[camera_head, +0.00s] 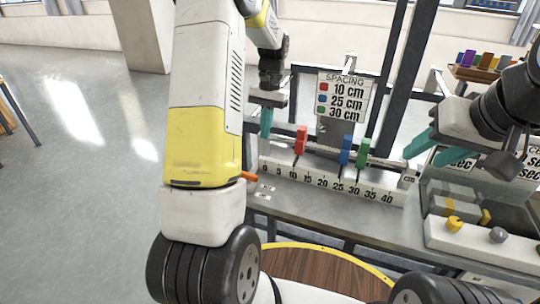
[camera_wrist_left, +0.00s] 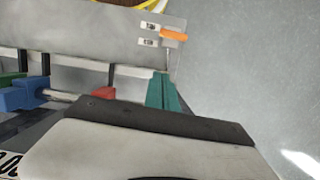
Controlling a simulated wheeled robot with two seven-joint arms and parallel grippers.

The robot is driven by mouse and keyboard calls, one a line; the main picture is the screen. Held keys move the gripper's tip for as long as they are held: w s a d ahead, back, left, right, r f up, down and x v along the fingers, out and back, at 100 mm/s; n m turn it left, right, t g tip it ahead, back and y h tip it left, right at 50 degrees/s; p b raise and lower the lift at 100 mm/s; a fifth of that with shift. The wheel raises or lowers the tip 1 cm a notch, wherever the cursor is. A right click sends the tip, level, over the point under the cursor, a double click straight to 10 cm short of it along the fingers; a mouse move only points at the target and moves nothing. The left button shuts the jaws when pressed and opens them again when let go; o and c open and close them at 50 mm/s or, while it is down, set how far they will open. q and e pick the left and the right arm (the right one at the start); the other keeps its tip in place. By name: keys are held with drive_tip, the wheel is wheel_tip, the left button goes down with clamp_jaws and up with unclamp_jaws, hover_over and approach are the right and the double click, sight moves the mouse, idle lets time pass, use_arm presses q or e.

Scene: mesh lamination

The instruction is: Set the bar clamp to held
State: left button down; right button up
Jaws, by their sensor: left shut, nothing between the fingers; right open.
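An orange lever (camera_head: 248,176) sticks out at the left end of the workbench. It also shows in the left wrist view (camera_wrist_left: 173,35), on a clear plate; I cannot tell for sure that it is the bar clamp's handle. My left gripper (camera_head: 266,122) is shut and empty, pointing down above the bench's left end, apart from the lever. Its teal fingers (camera_wrist_left: 163,92) are together in the left wrist view. My right gripper (camera_head: 432,150) is open and empty at the right end of the scale. My left arm hides part of the bench's left side.
Red (camera_head: 301,140), blue (camera_head: 346,150) and green (camera_head: 363,152) sliders sit on a rod behind a numbered scale (camera_head: 325,182). A spacing sign (camera_head: 341,96) stands behind them. A white panel with a yellow knob (camera_head: 453,223) is at the right.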

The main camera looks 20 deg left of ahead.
sight(249, 176)
use_arm(q)
drive_tip(key=shift+f, duration=0.1)
drive_tip(key=x, duration=0.9)
drive_tip(key=shift+s+f, duration=0.1)
drive_tip(key=shift+f, duration=0.05)
drive_tip(key=s, duration=0.3)
drive_tip(key=shift+a+f, duration=0.2)
drive_tip(key=shift+f, duration=0.1)
drive_tip(key=shift+s, duration=0.5)
